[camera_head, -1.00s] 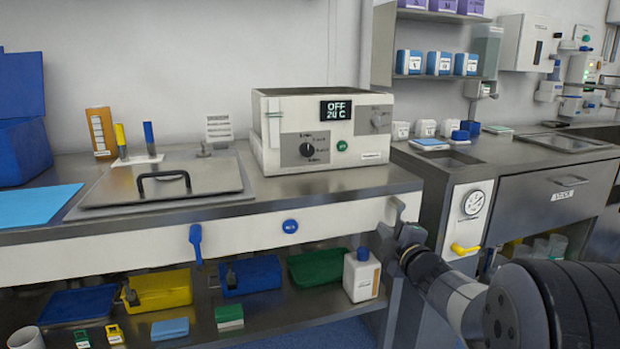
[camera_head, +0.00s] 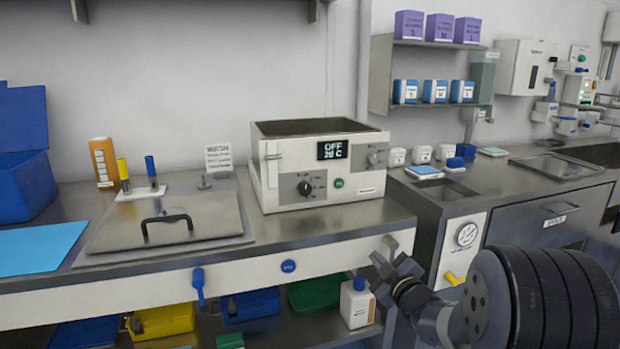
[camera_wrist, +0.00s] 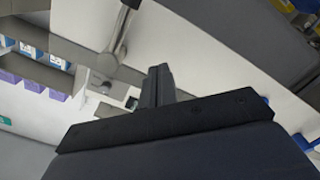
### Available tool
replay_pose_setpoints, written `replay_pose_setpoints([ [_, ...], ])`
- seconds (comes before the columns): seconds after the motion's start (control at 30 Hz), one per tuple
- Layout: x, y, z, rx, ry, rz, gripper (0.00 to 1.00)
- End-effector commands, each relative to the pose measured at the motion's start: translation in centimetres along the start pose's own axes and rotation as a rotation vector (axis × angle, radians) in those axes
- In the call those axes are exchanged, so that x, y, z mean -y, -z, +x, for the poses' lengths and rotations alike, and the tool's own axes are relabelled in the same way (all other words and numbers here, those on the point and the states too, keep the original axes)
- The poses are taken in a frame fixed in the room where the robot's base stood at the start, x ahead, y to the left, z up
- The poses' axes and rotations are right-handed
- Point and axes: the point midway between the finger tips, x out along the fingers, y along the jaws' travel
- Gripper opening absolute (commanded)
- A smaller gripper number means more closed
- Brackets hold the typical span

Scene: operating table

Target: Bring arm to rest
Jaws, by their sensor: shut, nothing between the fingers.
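My gripper (camera_head: 388,258) is at the front edge of the steel counter, right of centre in the head view, with my arm reaching in from the lower right. Its tip is close to a grey bracket on the white front panel; I cannot tell whether they touch. In the wrist view my gripper's fingers (camera_wrist: 158,84) are together with nothing between them. A grey metal handle-like part (camera_wrist: 118,45) shows just beyond them.
The steel counter (camera_head: 290,232) carries a heater box (camera_head: 320,168), a lidded basin (camera_head: 165,222) and a blue bin (camera_head: 25,190). Below is a shelf with a white bottle (camera_head: 357,305) and coloured trays. A sink unit (camera_head: 540,200) stands at the right.

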Motion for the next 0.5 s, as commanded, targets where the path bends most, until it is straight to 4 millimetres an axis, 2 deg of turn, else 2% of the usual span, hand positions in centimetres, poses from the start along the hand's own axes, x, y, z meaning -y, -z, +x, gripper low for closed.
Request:
replay_pose_setpoints([
  [0.5, -1.1, 1.9, -0.7, 0.01, 0.003, 0.261, 0.0],
])
